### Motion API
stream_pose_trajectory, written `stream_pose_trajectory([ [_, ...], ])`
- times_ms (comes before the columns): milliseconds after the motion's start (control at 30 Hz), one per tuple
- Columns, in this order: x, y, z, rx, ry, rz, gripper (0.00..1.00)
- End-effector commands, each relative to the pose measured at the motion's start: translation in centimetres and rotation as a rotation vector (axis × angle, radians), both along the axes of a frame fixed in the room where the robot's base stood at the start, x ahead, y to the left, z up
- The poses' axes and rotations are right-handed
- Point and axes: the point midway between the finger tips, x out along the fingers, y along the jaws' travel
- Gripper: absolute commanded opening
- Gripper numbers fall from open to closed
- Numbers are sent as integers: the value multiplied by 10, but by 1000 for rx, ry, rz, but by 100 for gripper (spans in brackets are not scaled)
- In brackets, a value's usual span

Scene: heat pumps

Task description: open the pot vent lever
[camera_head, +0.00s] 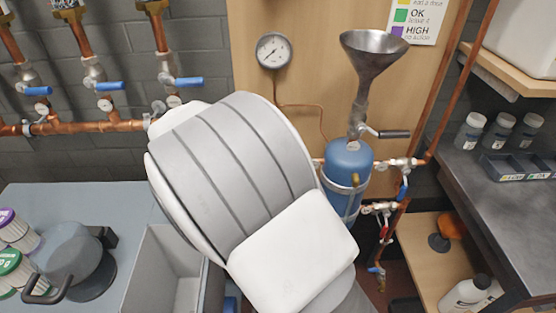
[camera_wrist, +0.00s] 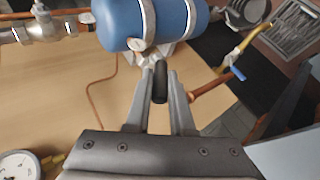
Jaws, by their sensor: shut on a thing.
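The blue pot (camera_head: 347,162) stands upright under a metal funnel (camera_head: 372,60). It also shows lying across the top of the wrist view (camera_wrist: 150,22). My gripper (camera_wrist: 160,92) is shut on a short dark lever (camera_wrist: 160,76) close beside the pot, which appears to be the pot vent lever. The lever's base is at a pale fitting by the pot and is partly hidden. In the head view my arm hides the gripper and this lever.
A black-handled valve (camera_head: 393,133) is under the funnel. Blue-handled valves (camera_head: 403,190) and copper pipes are right of the pot. A gauge (camera_head: 273,51) is on the wooden board.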

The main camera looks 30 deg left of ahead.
Motion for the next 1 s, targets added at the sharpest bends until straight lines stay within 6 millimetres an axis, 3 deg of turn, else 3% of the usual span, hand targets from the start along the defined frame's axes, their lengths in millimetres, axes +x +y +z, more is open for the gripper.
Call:
stream_pose_trajectory([
  [500, -6, 10, -31, -398, -216, 0, 0],
  [1000, -6, 10, -41, -561, -305, -2, 0],
])
